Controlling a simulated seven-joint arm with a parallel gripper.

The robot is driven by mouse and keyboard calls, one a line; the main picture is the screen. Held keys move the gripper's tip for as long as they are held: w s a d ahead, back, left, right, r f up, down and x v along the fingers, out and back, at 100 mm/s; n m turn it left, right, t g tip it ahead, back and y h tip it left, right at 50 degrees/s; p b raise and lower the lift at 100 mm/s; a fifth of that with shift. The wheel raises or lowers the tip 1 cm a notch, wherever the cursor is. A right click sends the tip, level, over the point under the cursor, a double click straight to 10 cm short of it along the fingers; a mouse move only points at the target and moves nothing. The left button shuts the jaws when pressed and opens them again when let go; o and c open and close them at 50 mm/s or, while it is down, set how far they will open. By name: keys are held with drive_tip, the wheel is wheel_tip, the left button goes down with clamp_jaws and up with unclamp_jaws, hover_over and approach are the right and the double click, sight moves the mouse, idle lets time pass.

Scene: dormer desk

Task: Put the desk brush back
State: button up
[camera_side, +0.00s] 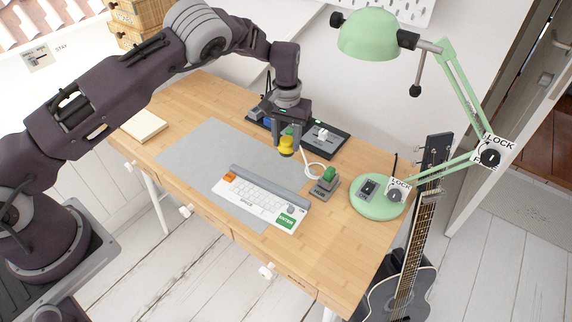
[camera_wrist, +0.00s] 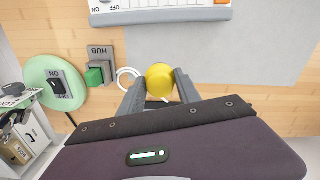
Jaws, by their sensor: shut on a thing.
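The desk brush appears to be the yellow round-bodied thing (camera_side: 286,144) at my gripper, with a darker part under it. In the wrist view its yellow top (camera_wrist: 160,78) sits between my two fingers. My gripper (camera_side: 288,130) points down and is shut on it, near the far right edge of the grey mat. The fingers also show on either side of it in the wrist view (camera_wrist: 159,88). The brush's underside is mostly hidden, and I cannot tell whether it touches the surface. A dark tray (camera_side: 337,145) lies behind my gripper at the back of the desk.
A white keyboard (camera_side: 255,201) lies on the grey mat (camera_side: 190,151). A grey hub (camera_side: 325,186) with a green button and white cable stands right of my gripper. The green lamp (camera_side: 378,205) is farther right. A notepad (camera_side: 144,126) lies at the left.

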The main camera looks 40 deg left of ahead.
wheel_tip(320, 180, down, 7)
idle(0.3)
drive_tip(key=o, duration=1.3)
drive_tip(key=shift+f, duration=0.15)
